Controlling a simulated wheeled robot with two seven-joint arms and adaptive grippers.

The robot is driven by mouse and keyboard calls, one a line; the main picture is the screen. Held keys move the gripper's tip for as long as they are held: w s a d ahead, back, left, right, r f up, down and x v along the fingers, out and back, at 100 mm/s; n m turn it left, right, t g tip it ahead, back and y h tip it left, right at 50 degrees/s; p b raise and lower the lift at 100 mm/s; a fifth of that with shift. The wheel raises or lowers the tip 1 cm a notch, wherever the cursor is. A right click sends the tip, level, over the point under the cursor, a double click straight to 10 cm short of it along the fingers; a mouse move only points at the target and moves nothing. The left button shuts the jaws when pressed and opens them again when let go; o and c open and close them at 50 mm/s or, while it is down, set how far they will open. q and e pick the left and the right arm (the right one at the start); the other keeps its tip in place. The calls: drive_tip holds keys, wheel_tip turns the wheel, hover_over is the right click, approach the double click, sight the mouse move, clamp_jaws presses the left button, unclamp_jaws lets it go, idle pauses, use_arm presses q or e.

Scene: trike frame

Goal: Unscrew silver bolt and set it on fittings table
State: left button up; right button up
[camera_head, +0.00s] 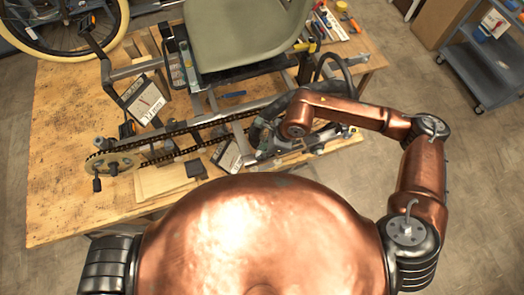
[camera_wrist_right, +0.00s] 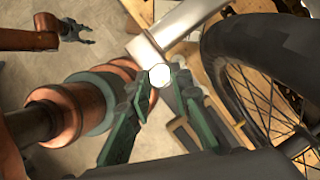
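The silver bolt (camera_wrist_right: 158,74) shows as a bright round head at the end of a pale metal bar in the right wrist view. The green fingers of my right gripper (camera_wrist_right: 161,84) lie on either side of it, their tips very close; I cannot tell whether they touch it. In the head view my right gripper (camera_head: 268,137) is at the trike frame (camera_head: 205,122), and the bolt is hidden there. My left gripper (camera_wrist_right: 82,32) shows small in the right wrist view, apart from the trike, with its fingers spread and nothing between them. I cannot identify the fittings table.
The trike rests on a wooden workbench (camera_head: 60,130), with a green seat (camera_head: 245,35), a chain and a spoked wheel (camera_head: 65,25). A black tyre (camera_wrist_right: 265,55) is close to my right gripper. Tools lie at the back right. A blue-grey cart (camera_head: 485,70) stands far right.

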drive_tip(key=n+g, duration=0.1)
drive_tip(key=n, duration=0.2)
drive_tip(key=shift+w+f+n, duration=0.1)
drive_tip(key=shift+w+n, duration=0.05)
drive_tip(key=shift+n, duration=0.25)
drive_tip(key=n+g+h, duration=0.1)
drive_tip(key=n, duration=0.3)
drive_tip(key=shift+w+g, duration=0.1)
drive_tip(key=shift+g, duration=0.3)
drive_tip(key=shift+a+r+p, duration=0.1)
drive_tip(key=shift+r+p, duration=0.3)
drive_tip(key=shift+r, duration=1.95)
